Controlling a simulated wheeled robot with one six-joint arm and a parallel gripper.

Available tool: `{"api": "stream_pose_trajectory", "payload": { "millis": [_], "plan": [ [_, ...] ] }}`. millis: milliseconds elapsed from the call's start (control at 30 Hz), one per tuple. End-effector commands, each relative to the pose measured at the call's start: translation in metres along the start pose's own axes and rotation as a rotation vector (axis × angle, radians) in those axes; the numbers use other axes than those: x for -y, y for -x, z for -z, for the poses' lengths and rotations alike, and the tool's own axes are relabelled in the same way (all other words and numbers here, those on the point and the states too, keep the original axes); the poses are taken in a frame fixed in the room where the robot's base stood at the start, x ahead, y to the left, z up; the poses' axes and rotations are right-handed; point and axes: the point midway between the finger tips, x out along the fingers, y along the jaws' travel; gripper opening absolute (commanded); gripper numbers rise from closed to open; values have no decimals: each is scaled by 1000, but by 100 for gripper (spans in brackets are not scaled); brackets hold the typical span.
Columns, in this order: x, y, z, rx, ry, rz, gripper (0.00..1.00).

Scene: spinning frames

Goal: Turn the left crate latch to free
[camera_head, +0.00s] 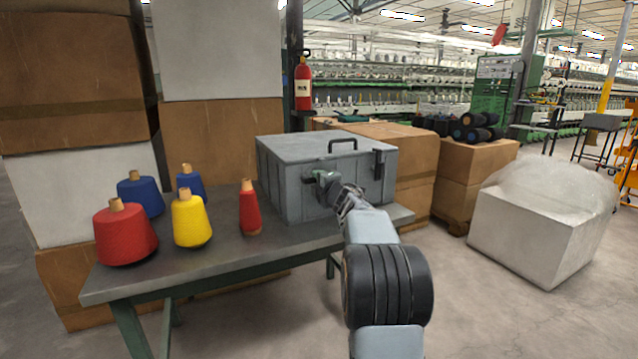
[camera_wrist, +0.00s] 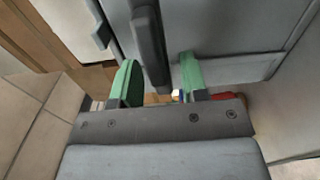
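The grey crate (camera_head: 275,190) stands shut on the table, with a dark handle (camera_head: 342,141) on its lid. Its right latch (camera_head: 378,164) is a dark upright bar on the front. My gripper (camera_head: 325,183) is at the left of the crate's front and hides most of the left latch there. In the wrist view, a dark latch bar (camera_wrist: 150,45) runs between the two green fingers of my gripper (camera_wrist: 160,80). The fingers are apart, one on each side of the bar. A gap shows on the right; contact on the left cannot be told.
Yarn cones stand left of the crate: a small red one (camera_head: 250,208), a yellow one (camera_head: 191,218), a large red one (camera_head: 126,233) and blue ones behind. The table (camera_head: 220,268) has a bare front strip. Cardboard boxes (camera_head: 400,150) stand behind; open floor lies right.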

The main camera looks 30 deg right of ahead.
Motion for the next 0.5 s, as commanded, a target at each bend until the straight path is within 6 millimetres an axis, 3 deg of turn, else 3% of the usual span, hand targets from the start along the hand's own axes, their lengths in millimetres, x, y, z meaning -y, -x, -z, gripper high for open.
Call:
{"api": "stream_pose_trajectory", "payload": {
  "millis": [267, 500],
  "plan": [
    [-1, 8, 1, 0, 0, 0, 40],
    [-2, 51, 1, 2, -2, -1, 40]
  ]
}}
